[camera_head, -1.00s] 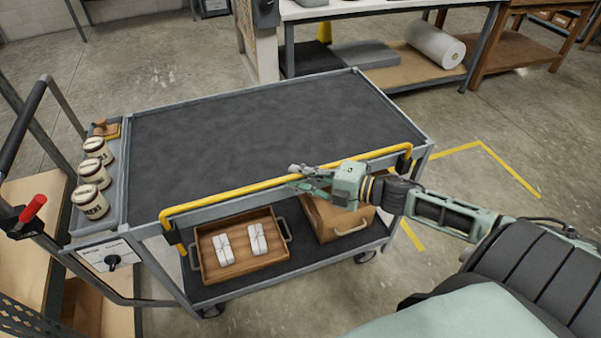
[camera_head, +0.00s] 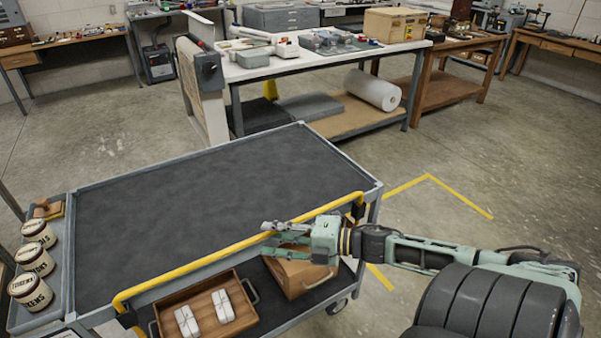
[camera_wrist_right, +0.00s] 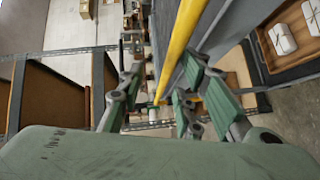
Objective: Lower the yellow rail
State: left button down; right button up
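The yellow rail (camera_head: 220,254) runs along the near long edge of the grey cart (camera_head: 340,165), a little above its rim, with a dark bracket at each end. My right gripper (camera_head: 271,234) is at the rail, right of its middle. In the right wrist view, the rail (camera_wrist_right: 179,45) runs down between the two spread green fingers of the gripper (camera_wrist_right: 160,88). The fingers look apart, not closed on it; contact is hard to tell. My left gripper is not in view.
Several labelled jars (camera_head: 34,261) stand on the cart's left end shelf. A wooden tray with white bundles (camera_head: 203,314) and a wooden box (camera_head: 301,277) sit on the lower shelf. The cart top is bare. A white workbench (camera_head: 300,60) stands behind; floor on the right is open.

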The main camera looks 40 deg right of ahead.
jog(key=v, duration=0.7)
jog(key=shift+d, duration=0.2)
jog(key=shift+s, duration=0.15)
